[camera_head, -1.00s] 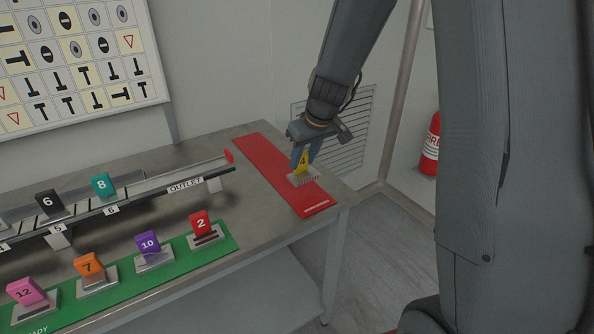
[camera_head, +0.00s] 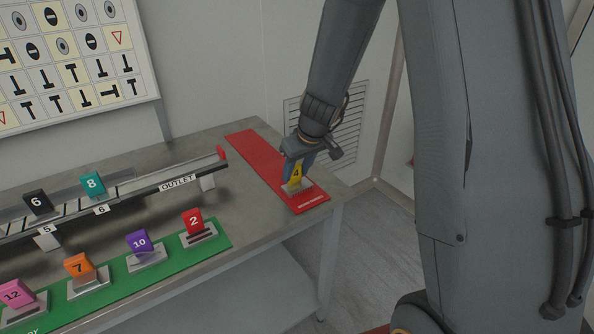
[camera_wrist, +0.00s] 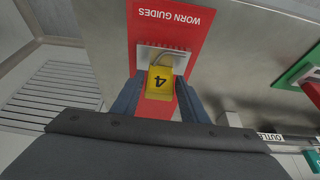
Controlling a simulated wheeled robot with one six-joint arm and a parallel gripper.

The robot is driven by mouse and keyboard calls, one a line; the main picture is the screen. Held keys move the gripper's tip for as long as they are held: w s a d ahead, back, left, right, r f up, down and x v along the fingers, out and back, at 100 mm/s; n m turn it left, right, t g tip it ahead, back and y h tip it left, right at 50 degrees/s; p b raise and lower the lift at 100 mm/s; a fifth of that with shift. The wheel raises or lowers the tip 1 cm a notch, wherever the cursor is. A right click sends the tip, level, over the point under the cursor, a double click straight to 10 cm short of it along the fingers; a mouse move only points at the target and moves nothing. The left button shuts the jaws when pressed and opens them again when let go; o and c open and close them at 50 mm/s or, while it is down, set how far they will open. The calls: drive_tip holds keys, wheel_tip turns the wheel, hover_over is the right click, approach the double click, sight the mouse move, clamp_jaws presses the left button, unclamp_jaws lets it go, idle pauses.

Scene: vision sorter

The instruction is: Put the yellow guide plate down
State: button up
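The yellow guide plate (camera_head: 295,176), marked 4, is upright in my gripper (camera_head: 298,172) at the near end of the red mat (camera_head: 262,160). In the wrist view, the yellow plate (camera_wrist: 161,84) sits between my two blue fingers (camera_wrist: 160,97), which appear to grip its sides. Its pale grey toothed base (camera_wrist: 146,55) shows beyond it, against the red mat (camera_wrist: 172,18) printed "WORN GUIDES". The base is at or just above the mat; I cannot tell whether it touches.
A rail (camera_head: 150,188) with plates 6 (camera_head: 38,203) and 8 (camera_head: 93,184) runs to the left of the red mat. The far part of the red mat is clear.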

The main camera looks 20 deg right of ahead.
drive_tip(key=shift+o, duration=0.9)
drive_tip(key=shift+r, duration=0.1)
drive_tip(key=shift+r, duration=0.3)
drive_tip(key=v, duration=1)
drive_tip(key=s+f+m+g, duration=0.1)
drive_tip(key=s+f, duration=0.2)
drive_tip(key=s, duration=0.7)
drive_tip(key=s+a+f+m+g+h, duration=0.1)
drive_tip(key=s+f+m+g, duration=0.1)
drive_tip(key=s, duration=0.8)
drive_tip(key=shift+a+f+m+b, duration=0.3)
drive_tip(key=shift+f+b, duration=0.1)
drive_tip(key=shift+f, duration=0.35)
drive_tip(key=shift+s, duration=0.1)
